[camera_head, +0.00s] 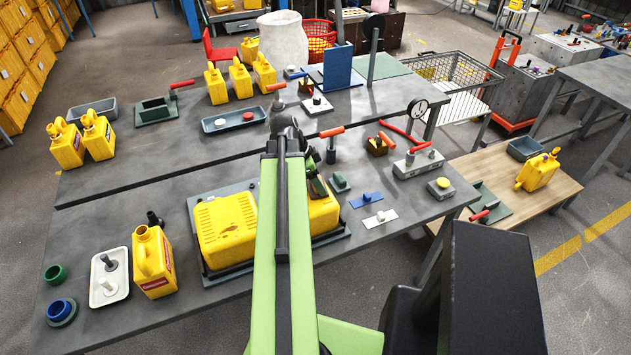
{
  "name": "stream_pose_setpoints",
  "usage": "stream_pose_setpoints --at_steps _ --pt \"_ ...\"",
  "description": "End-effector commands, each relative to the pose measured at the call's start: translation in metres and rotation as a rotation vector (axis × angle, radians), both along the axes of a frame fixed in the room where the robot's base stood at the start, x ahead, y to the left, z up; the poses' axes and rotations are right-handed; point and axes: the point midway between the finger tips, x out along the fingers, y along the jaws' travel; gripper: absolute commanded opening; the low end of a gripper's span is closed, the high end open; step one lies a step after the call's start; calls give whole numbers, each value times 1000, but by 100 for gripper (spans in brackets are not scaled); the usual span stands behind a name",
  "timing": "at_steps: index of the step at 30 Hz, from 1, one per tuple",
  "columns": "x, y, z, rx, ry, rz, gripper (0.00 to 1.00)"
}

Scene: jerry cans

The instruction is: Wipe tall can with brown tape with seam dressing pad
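A tall yellow can (153,262) with a red label stands upright on the near bench. Other yellow jerry cans stand at the bench's left end (66,146) and at its back (241,80). I cannot make out brown tape on any can. Small pads with upright handles lie on the bench: a blue one (366,199), a white one (380,218) and a green one (340,183). I cannot tell which is the seam dressing pad. My gripper (280,108) is at the far end of my green arm, above the bench; its fingers are too small to read.
A large yellow can lies in a dark tray (209,279), partly behind my arm. A wooden table (545,207) stands right.

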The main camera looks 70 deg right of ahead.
Motion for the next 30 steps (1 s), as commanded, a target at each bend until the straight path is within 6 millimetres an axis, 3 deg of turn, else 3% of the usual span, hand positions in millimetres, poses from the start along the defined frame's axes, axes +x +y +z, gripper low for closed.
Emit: stream_pose_setpoints --at_steps 12,20,30 --pt "27 26 0 12 -8 -1 18" --pt "32 29 0 11 -9 -2 17" --pt "54 49 3 9 -5 -2 17"
